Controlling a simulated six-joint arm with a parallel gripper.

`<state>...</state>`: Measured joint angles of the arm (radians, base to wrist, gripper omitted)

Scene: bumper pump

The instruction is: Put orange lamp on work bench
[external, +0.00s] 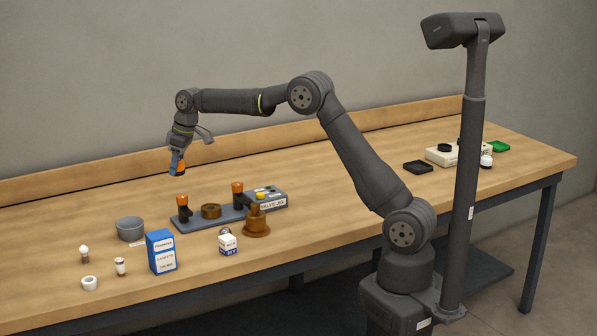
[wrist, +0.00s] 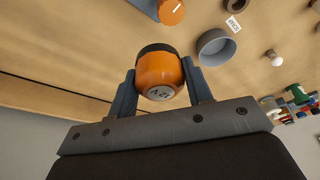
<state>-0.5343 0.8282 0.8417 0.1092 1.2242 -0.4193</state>
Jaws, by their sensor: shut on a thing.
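The orange lamp (wrist: 160,68) is a rounded orange cap with a dark band and a "12V" label on its end. My gripper (wrist: 160,82) is shut on it, with one finger on each side. In the external view my gripper (external: 176,163) holds the lamp (external: 181,168) above the far left part of the wooden work bench (external: 330,165). The lamp looks clear of the bench top. The gripper partly hides it there.
A grey jig (external: 225,214) with two dark, orange-topped posts (external: 238,191) stands below and right of my gripper. A black tray (external: 418,167) lies right.

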